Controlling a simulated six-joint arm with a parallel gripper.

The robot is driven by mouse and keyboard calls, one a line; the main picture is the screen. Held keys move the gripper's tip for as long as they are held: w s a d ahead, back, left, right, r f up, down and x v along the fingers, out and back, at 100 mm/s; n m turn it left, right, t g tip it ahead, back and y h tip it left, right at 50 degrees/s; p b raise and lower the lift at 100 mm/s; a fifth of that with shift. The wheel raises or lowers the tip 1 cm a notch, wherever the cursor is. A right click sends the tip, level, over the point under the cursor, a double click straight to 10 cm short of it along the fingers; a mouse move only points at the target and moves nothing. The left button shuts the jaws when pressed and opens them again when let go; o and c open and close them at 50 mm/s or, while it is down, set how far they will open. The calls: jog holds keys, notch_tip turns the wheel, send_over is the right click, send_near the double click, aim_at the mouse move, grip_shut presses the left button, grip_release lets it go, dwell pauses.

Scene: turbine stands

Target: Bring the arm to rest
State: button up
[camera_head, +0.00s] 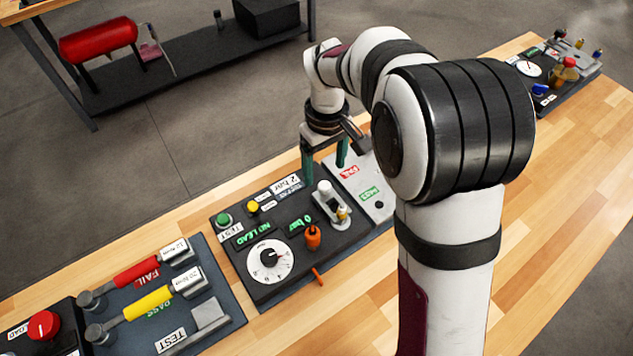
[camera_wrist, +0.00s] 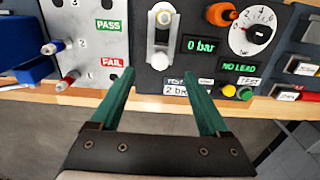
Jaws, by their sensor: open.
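My gripper (camera_head: 325,157) is at the far side of the bench, above the edge of the dark test panel (camera_head: 278,282) and the grey PASS/FAIL plate (camera_head: 377,213). Its two green fingers are apart with nothing between them; in the wrist view my gripper (camera_wrist: 158,85) is also open and empty. Beyond the fingertips, the wrist view shows a silver fixture (camera_wrist: 161,30) on the panel and displays reading "0 bar" and "NO LEAD". My arm reaches over the bench and hides part of it.
The wooden bench (camera_head: 560,200) is bare at the right. A board with red and yellow handled tools (camera_head: 147,303) and a red knob (camera_head: 43,325) are at the left. Another instrument stand (camera_head: 560,85) is at the far right. A shelf with a red cylinder (camera_head: 98,40) stands behind.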

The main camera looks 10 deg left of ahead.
jog(key=shift+r, duration=0.4)
jog(key=s+d+r+m+y, duration=0.1)
jog(key=s+d+r+m, duration=0.4)
jog(key=s, duration=0.3)
jog(key=s+d+r+m, duration=0.35)
jog(key=s+d, duration=0.25)
jog(key=s, duration=0.2)
jog(key=s+d+f+m, duration=0.2)
jog(key=s+m, duration=0.4)
jog(key=s, duration=0.3)
jog(key=shift+s+f+y, duration=0.3)
jog(key=shift+y, duration=0.1)
